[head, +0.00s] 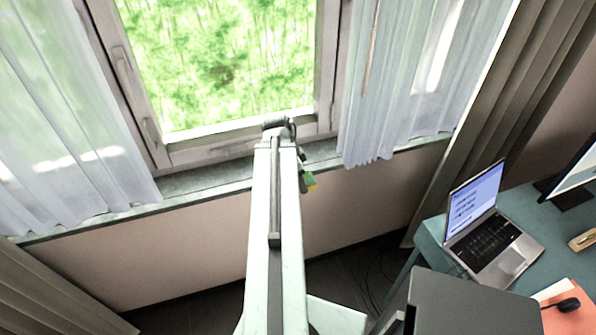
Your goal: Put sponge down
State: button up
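A small green and yellow sponge (310,181) shows in the head view, just right of the far end of my arm. My gripper (305,184) is the dark part there, mostly hidden behind my own arm. The sponge sits at its tip, in front of the wall just below the window sill, with no surface visible under it. The gripper appears shut on the sponge, though the fingers are small and partly hidden.
A window sill (205,183) runs behind my arm under the window, between white curtains (405,85). At right a teal desk (525,205) holds a laptop (485,235), a mouse (569,304) and a monitor. A dark cabinet-like box (455,305) stands at the bottom. Cables lie on the dark floor.

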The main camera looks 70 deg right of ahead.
jog(key=w+d, duration=0.2)
jog(key=d, duration=0.2)
jog(key=w+d+b, duration=0.1)
jog(key=w+d, duration=0.1)
jog(key=d, duration=0.3)
jog(key=w+d+f, duration=0.1)
jog(key=d, duration=0.4)
jog(key=shift+w+d+f, duration=0.1)
jog(key=shift+w+d, duration=0.1)
jog(key=shift+w, duration=0.2)
jog(key=b+x, duration=0.4)
jog(key=shift+w+a, duration=0.2)
jog(key=shift+w, duration=0.25)
jog(key=o, duration=1.4)
jog(key=p+v, duration=1.1)
jog(key=v, duration=0.1)
jog(key=shift+a+p, duration=0.15)
jog(key=shift+p, duration=0.25)
